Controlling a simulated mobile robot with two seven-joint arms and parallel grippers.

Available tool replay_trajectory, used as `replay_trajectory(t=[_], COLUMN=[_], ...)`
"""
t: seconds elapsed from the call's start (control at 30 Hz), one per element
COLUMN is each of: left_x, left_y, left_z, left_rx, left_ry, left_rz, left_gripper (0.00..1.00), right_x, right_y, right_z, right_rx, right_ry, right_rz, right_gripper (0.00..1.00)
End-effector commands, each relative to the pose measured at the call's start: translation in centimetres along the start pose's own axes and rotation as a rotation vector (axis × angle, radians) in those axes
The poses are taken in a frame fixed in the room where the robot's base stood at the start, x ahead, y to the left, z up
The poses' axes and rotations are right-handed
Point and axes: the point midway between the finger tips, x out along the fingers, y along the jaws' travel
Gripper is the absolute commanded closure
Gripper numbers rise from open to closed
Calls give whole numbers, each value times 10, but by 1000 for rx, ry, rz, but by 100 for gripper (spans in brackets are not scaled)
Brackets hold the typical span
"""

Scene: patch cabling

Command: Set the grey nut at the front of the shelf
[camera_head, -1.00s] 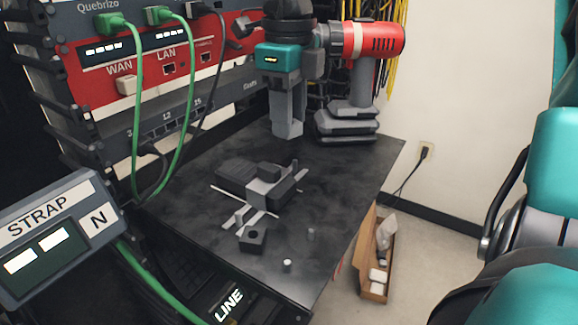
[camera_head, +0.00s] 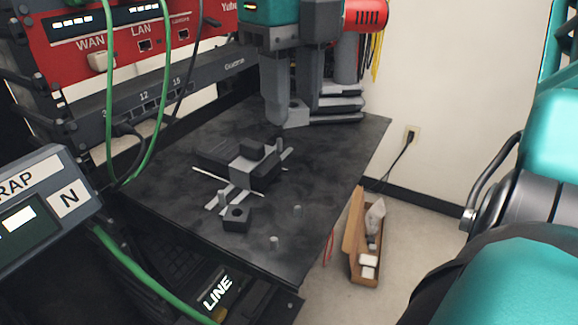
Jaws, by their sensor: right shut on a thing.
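My right gripper (camera_head: 290,112) points down over the back of the dark shelf (camera_head: 330,150), near the drill's base. It is shut on a light grey piece, which looks like the grey nut (camera_head: 296,116). The fingers partly hide the nut, and I cannot tell whether it touches the shelf. The shelf's front part lies nearer to me, beyond a grey and black clamp-like fixture (camera_head: 248,165). My left gripper is not in view.
A dark block with a hole (camera_head: 237,218) and two small pegs (camera_head: 274,242) stand near the shelf's front. The red drill (camera_head: 365,14) stands at the back. Green cables (camera_head: 110,95) hang at the left. The shelf's right side is clear.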

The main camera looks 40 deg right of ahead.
Motion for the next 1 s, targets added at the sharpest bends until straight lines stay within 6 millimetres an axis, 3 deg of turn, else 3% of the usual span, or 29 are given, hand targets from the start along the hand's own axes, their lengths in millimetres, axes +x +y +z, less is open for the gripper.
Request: replay_trajectory(t=[0.1,0.3,0.47,0.7,1.0], left_x=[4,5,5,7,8], left_y=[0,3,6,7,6], left_z=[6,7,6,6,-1], left_rx=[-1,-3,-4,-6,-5], left_ry=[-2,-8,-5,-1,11], left_rz=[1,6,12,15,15], left_gripper=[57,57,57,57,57], right_x=[36,73,85,119,124], right_y=[0,0,0,0,0], right_z=[-1,-1,0,-1,0], right_rx=[-2,0,1,0,1], right_ry=[6,3,2,3,-1], right_rz=[3,3,1,2,1], right_gripper=[100,100,100,100,100])
